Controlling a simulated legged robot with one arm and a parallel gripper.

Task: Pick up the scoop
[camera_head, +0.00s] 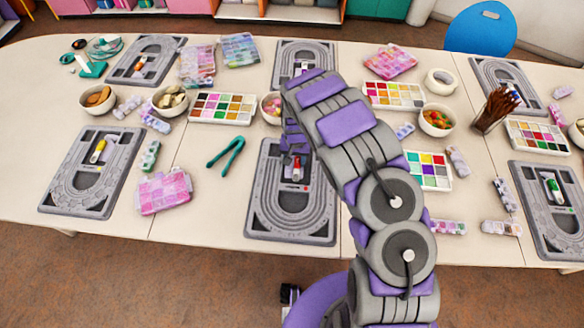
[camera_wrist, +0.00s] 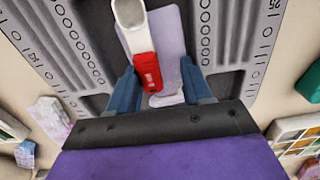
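A scoop with a red handle (camera_wrist: 145,72) and a pale, hollow end (camera_wrist: 129,12) lies over a grey bead board (camera_wrist: 75,55), on a light panel in its middle. In the head view, the red part (camera_head: 297,170) shows on the front-middle bead board (camera_head: 290,228), just below my gripper (camera_head: 294,150). In the wrist view, my gripper (camera_wrist: 158,68) is open, with its two blue fingers on either side of the red handle. The handle is nearer the left finger, with a clear gap to the right finger. Whether the left finger touches it I cannot tell.
Green tongs (camera_head: 226,156) and a pink bead box (camera_head: 164,191) lie left of the board. A paint-like colour tray (camera_head: 428,170) lies right of it, partly behind my arm. Other boards hold similar items, one yellow (camera_head: 98,152), one green (camera_head: 553,190). Bare table shows around the tongs.

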